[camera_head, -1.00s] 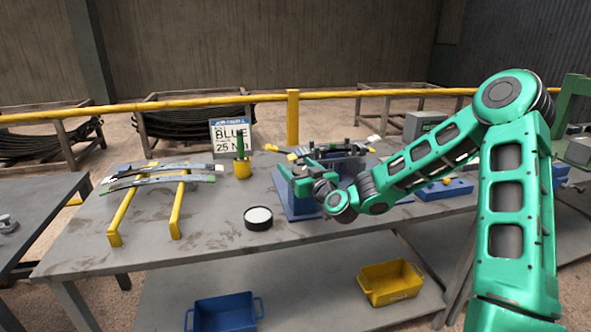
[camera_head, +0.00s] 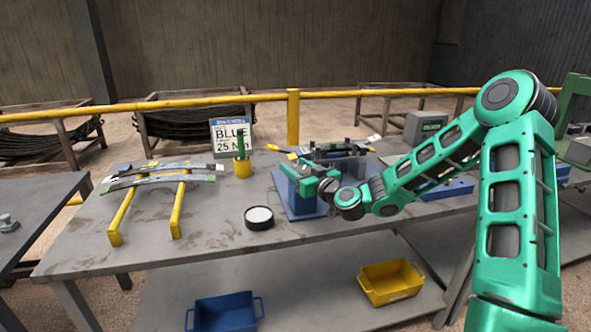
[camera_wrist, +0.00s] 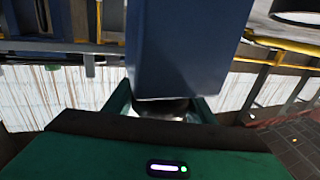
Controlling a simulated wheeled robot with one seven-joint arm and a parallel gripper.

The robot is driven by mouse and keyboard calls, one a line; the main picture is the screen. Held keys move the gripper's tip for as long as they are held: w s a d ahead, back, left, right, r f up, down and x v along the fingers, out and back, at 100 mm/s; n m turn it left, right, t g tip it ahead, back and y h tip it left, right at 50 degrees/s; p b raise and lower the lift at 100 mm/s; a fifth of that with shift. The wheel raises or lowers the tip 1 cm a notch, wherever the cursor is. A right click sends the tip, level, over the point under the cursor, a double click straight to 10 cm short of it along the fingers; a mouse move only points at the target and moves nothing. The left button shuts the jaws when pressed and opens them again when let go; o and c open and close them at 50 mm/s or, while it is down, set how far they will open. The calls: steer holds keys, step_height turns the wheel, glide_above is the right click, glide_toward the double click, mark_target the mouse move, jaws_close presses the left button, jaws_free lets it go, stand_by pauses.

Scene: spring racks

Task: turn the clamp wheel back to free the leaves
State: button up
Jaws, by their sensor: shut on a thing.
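The blue clamp stand (camera_head: 299,207) is on the middle of the bench, with dark leaves (camera_head: 342,152) held flat behind it. My gripper (camera_head: 310,180) is at the stand's upper front. In the wrist view, its green fingers (camera_wrist: 164,104) are on both sides of a grey metal part, which looks like the clamp wheel (camera_wrist: 166,108). A large blue block (camera_wrist: 190,45) of the stand fills the middle of that view. The wheel is mostly hidden by the block and my gripper; its turn cannot be read.
Two loose leaves (camera_head: 160,179) lie on yellow rests (camera_head: 123,213) at the left. A round black-rimmed tin (camera_head: 259,217) and a yellow pot (camera_head: 243,168) stand between them and the clamp. A blue bin (camera_head: 225,312) and yellow bin (camera_head: 391,283) sit below.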

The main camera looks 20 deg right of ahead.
steer(key=n+g+y, duration=0.1)
steer(key=y, duration=0.1)
steer(key=n+g+y, duration=0.1)
steer(key=n+y, duration=0.1)
steer(key=a+n+g+y, duration=0.1)
steer(key=y, duration=0.1)
steer(key=shift+s+r+n+g, duration=0.1)
steer(key=shift+s+n+g, duration=0.15)
steer(key=shift+n+g, duration=0.15)
steer(key=shift+s+a+n+g+y, duration=0.15)
steer(key=shift+s+n+g+y, duration=0.05)
steer(key=shift+n+g+y, duration=0.65)
steer(key=shift+s+a+n+g+y, duration=0.15)
steer(key=shift+s+n+g+y, duration=0.1)
steer(key=shift+n+g+y, duration=0.6)
steer(key=shift+s+a+n+g+y, duration=0.2)
steer(key=shift+n+g+y, duration=0.4)
steer(key=shift+g, duration=0.5)
steer(key=o, duration=1)
steer(key=shift+d, duration=0.1)
steer(key=shift+o, duration=0.2)
steer(key=shift+s, duration=0.1)
steer(key=v, duration=1)
steer(key=shift+d, duration=0.4)
